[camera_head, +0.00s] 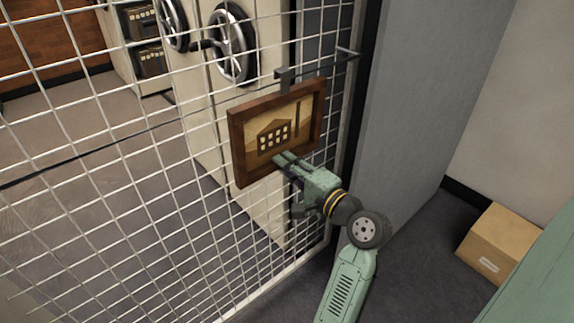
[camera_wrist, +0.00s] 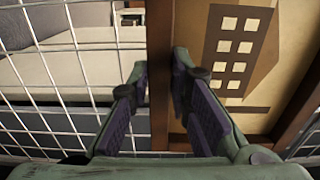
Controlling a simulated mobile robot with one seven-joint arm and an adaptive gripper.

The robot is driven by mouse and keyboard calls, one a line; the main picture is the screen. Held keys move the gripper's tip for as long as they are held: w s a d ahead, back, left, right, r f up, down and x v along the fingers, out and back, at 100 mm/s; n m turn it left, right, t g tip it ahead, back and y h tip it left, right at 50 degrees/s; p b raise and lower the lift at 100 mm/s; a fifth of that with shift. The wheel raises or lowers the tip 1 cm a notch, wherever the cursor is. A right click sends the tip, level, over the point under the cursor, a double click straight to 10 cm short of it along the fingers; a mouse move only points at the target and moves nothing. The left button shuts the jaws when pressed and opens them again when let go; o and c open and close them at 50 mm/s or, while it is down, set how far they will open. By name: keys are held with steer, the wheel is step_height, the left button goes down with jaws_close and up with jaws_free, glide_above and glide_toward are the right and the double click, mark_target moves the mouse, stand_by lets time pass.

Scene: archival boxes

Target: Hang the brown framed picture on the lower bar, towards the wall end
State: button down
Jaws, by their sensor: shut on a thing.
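The brown framed picture (camera_head: 290,118), with a building drawn on tan, hangs in front of the white wire mesh, slightly tilted in view. My gripper (camera_head: 280,160) is shut on its frame near the lower edge. In the wrist view, my gripper's fingers (camera_wrist: 158,85) stand on either side of a brown frame strip (camera_wrist: 159,40), with the picture's window squares to the right. A grey hanger (camera_head: 285,77) stands at the picture's top, at a thin dark bar (camera_head: 325,67) that runs right to the wall end. I cannot tell whether the hanger rests on the bar. Only one bar is visible.
The wire mesh (camera_head: 110,190) fills the left and centre. Behind it are a cream cabinet with dark handwheels (camera_head: 233,42) and shelves with dark boxes (camera_head: 150,60). A grey panel (camera_head: 415,90) stands to the right of the bar. A cardboard box (camera_head: 498,243) sits on the floor at right.

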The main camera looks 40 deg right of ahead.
steer(key=shift+f+b, duration=0.3)
steer(key=shift+f, duration=0.3)
stand_by(0.3)
steer(key=c, duration=1.4)
jaws_free()
steer(key=shift+f, duration=0.15)
steer(key=shift+c, duration=0.2)
steer(key=s+p, duration=0.2)
steer(key=s, duration=0.9)
steer(key=shift+d, duration=0.4)
